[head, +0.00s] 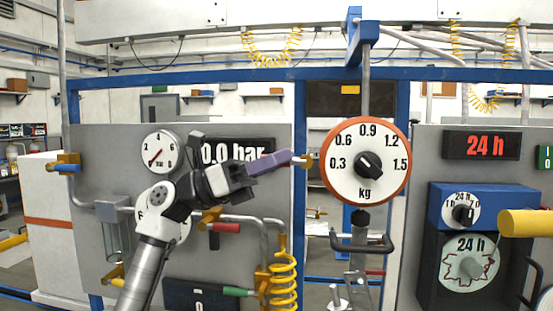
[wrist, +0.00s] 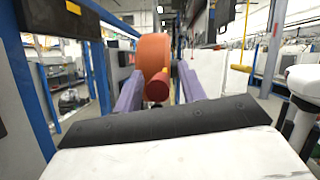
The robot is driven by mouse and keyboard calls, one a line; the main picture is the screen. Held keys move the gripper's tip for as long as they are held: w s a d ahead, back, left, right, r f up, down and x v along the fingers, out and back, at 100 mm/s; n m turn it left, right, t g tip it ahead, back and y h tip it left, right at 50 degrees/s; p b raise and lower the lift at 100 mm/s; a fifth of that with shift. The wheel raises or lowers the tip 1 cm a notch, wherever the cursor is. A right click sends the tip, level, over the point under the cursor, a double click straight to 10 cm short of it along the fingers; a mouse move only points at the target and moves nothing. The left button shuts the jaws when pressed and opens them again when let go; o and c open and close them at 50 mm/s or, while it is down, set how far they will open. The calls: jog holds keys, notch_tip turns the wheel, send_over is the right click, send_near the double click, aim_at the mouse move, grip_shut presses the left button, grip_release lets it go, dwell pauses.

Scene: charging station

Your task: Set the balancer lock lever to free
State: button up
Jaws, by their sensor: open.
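The balancer (head: 367,190) is a round white kg dial with an orange rim and a black centre knob, hanging from a post. In the wrist view its orange housing (wrist: 154,52) shows edge-on ahead. A red cylindrical grip (wrist: 157,89), seemingly the lock lever's end, points toward me between my fingers, with a small yellow part beside it. In the wrist view the gripper (wrist: 160,74) is open, fingers either side of the red grip; contact is unclear.
A tool with a black handle (head: 360,243) hangs below the dial. Behind my arm stands a grey panel with a pressure gauge (head: 160,152), red-handled valve (head: 226,228) and yellow coiled hose (head: 283,275). A blue timer box (head: 440,205) and yellow cylinder (head: 525,223) are at right.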

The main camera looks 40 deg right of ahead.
grip_shut()
